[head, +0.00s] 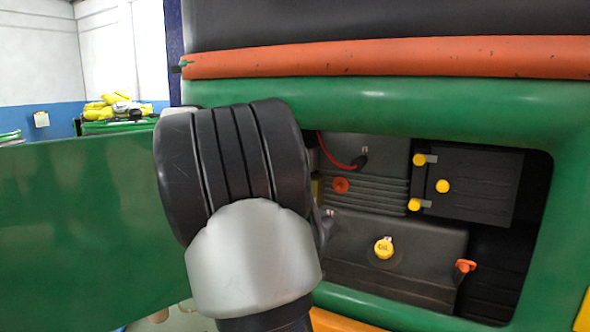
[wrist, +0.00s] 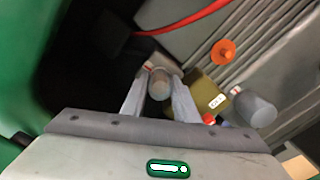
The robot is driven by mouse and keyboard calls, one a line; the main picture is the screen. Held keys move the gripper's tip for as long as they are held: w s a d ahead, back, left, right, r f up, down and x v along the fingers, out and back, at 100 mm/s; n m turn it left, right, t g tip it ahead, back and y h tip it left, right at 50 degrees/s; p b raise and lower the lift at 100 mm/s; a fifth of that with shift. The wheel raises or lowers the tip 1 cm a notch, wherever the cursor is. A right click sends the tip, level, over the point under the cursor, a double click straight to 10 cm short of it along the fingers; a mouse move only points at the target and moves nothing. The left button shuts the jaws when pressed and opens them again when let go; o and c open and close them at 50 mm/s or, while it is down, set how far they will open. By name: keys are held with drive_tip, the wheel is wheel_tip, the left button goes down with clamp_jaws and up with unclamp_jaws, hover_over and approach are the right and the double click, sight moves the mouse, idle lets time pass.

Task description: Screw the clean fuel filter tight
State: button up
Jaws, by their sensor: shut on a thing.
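In the wrist view, my gripper (wrist: 160,90) is shut on a small grey cylinder with a rounded end, which I take to be the fuel filter (wrist: 159,80). The cylinder sits between the two fingertips, in front of a grey bracket-like part. A second, similar grey cylinder (wrist: 254,108) lies to the right, outside the fingers, beside a tan block (wrist: 205,92) with a white label. I cannot tell how far the held filter is threaded in. In the head view my arm hides the gripper and the held filter.
The engine bay opens in a green body panel (head: 400,108). Inside are a ribbed engine block (head: 375,185), a red cable (head: 335,155), an orange cap (head: 341,185), a yellow oil cap (head: 384,248) and a dark box (head: 475,185) with yellow knobs. A green panel (head: 80,230) stands left.

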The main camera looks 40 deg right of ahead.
drive_tip(key=shift+w+r, duration=0.1)
drive_tip(key=shift+r, duration=0.15)
drive_tip(key=o, duration=0.9)
drive_tip(key=shift+o, duration=0.9)
drive_tip(key=shift+d+f, duration=0.1)
drive_tip(key=shift+d, duration=0.05)
drive_tip(key=shift+f, duration=0.1)
drive_tip(key=shift+c, duration=0.7)
drive_tip(key=shift+a, duration=0.3)
drive_tip(key=b+v, duration=0.2)
drive_tip(key=v, duration=0.5)
drive_tip(key=shift+s+a, duration=0.2)
drive_tip(key=shift+a, duration=0.05)
